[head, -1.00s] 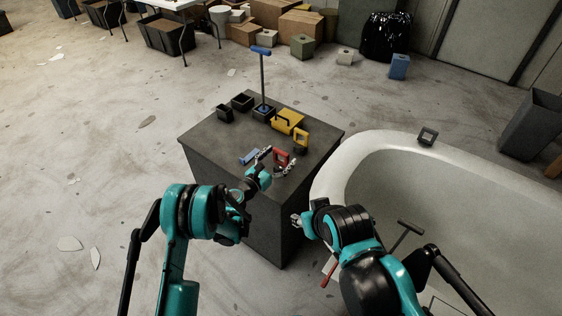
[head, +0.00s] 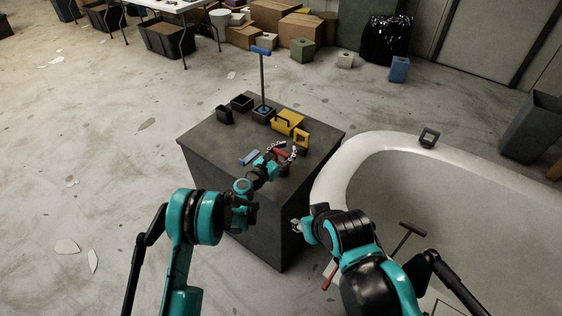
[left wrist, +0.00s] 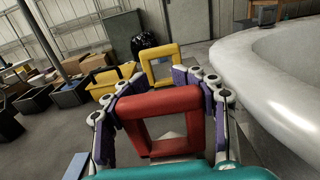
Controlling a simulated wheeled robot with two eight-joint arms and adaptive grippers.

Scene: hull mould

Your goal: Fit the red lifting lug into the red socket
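The red lifting lug (left wrist: 160,101), a square ring, fills the middle of the left wrist view between my left gripper's purple-padded fingers (left wrist: 168,92). A finger lies along each side of it. I cannot tell whether the pads press on it. In the head view my left gripper (head: 283,149) is over the table's front part and largely hides the red lug (head: 281,153). My right gripper (head: 298,225) is to the right of the table's front, away from the lug; its finger opening is too small to tell. I cannot make out the red socket.
On the dark table (head: 205,142) are a blue bar (head: 249,157), black boxes (head: 242,102), a tall blue-handled tool (head: 262,75), a yellow block (head: 287,122) and a yellow ring (head: 301,139). A white tub-like mould (head: 345,160) stands close on the right. The table's left side is clear.

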